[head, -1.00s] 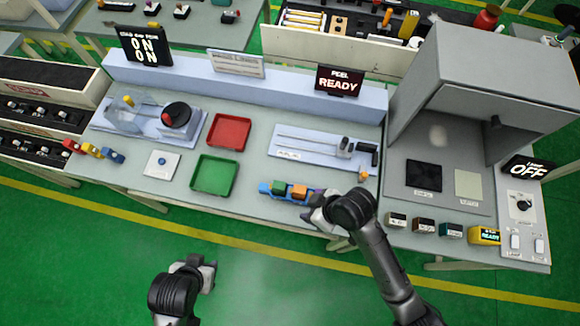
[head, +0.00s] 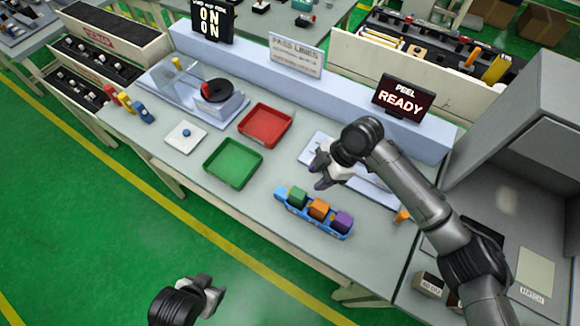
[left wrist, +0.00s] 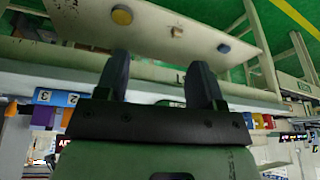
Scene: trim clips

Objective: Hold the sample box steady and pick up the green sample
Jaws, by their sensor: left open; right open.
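The blue sample box (head: 325,227) sits near the front edge of the bench, holding a green sample (head: 298,197), an orange sample (head: 319,208) and a purple sample (head: 342,221) in a row. The green one is at its left end. The box also shows at the left of the left wrist view (left wrist: 58,98), with the green sample not clear there. My right gripper (head: 322,175) is open and empty, above the bench behind the box. My left gripper (head: 215,293) is open and empty, in front of the bench and well short of the box.
A green tray (head: 233,178) and a red tray (head: 285,138) lie left of and behind the box. A pale slide fixture (head: 312,147) is partly hidden behind my right arm. A small orange knob (head: 402,216) stands to the right. Bench surface around the box is mostly clear.

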